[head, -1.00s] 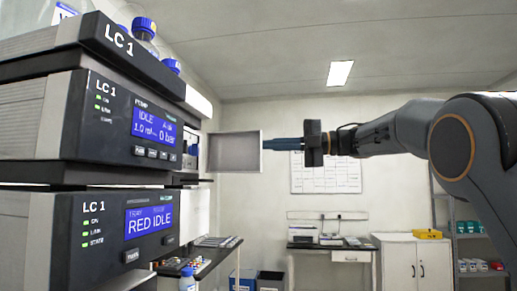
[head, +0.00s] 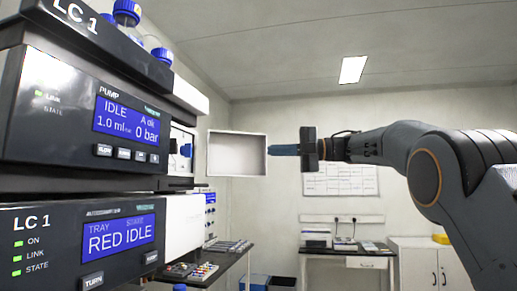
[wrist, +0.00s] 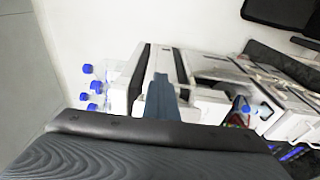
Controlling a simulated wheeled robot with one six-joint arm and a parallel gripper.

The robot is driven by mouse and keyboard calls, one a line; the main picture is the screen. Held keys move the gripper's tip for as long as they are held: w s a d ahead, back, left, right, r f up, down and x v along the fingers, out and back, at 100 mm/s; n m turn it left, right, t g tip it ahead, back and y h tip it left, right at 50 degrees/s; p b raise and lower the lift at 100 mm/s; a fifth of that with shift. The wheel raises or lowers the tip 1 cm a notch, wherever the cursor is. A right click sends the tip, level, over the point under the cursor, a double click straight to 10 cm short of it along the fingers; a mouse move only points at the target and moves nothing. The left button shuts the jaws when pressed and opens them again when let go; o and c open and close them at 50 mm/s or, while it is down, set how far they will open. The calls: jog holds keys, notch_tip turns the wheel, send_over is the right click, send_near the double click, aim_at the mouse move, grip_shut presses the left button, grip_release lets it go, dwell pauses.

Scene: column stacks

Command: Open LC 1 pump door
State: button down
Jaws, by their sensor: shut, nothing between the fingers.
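The LC 1 pump module (head: 90,115) is in the upper left of the head view, its screen reading IDLE and 0 bar. Its door (head: 237,153), a pale shallow panel with a raised rim, stands swung out to the right of the module. An opening with blue fittings (head: 182,150) shows at the module's right end. My gripper (head: 274,150) is shut and empty, pointing left at the door's right edge. I cannot tell whether its tips touch the door. In the wrist view the blue-grey fingers (wrist: 160,97) are together in front of the stack.
Below the pump is another LC 1 module (head: 80,245) reading RED IDLE. Blue-capped bottles (head: 128,12) stand on top of the stack and also show in the wrist view (wrist: 92,88). A bench (head: 345,255) and white cabinet (head: 430,265) stand at the back right.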

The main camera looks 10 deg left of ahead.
jog(key=shift+a+g, duration=0.25)
jog(key=shift+g, duration=0.05)
jog(key=shift+a+r, duration=0.1)
jog(key=shift+a, duration=0.05)
jog(key=w+d+b, duration=0.1)
jog(key=d+b, duration=0.1)
jog(key=d, duration=0.6)
jog(key=shift+w, duration=0.25)
